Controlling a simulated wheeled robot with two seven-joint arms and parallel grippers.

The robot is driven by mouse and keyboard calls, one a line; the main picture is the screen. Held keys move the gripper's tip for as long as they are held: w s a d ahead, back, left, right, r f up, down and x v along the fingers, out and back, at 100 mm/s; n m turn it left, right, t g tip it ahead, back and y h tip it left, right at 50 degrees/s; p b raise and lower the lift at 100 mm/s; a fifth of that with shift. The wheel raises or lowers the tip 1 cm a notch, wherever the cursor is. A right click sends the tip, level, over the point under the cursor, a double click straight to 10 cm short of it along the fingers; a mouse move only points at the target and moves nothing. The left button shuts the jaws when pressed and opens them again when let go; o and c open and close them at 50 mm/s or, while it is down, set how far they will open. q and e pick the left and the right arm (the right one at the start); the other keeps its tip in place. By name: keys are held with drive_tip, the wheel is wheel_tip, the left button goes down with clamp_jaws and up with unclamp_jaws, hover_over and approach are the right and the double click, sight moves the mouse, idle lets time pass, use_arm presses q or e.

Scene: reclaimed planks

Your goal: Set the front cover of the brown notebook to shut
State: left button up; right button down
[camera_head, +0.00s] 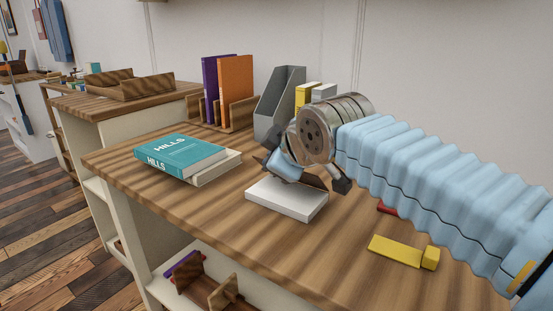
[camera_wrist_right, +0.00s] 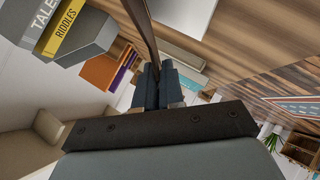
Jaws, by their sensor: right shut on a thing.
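The brown notebook lies open on the wooden desk, its white page block (camera_head: 287,197) facing up. Its front cover (camera_wrist_right: 143,28) stands raised from the pages and shows edge-on as a thin brown strip in the right wrist view. My right gripper (camera_wrist_right: 152,88) is shut on this cover. In the head view the right gripper (camera_head: 284,166) is just above the back of the pages and hides most of the cover. The page block also shows in the right wrist view (camera_wrist_right: 184,12). My left gripper is not in view.
Teal book "HILLS" (camera_head: 180,151) lies on a pale book (camera_head: 216,168), left of the notebook. Behind stand a grey file holder (camera_head: 274,112) and purple and orange books (camera_head: 235,90). A yellow block (camera_head: 394,250) and a red item (camera_head: 386,207) are at right. The front desk strip is clear.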

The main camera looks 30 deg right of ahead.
drive_tip(key=shift+f, duration=0.2)
drive_tip(key=c, duration=1.3)
unclamp_jaws()
drive_tip(key=shift+c, duration=0.2)
drive_tip(key=shift+r, duration=0.1)
drive_tip(key=p+v, duration=0.1)
drive_tip(key=v, duration=1.2)
drive_tip(key=shift+s+r, duration=0.25)
drive_tip(key=shift+r, duration=0.05)
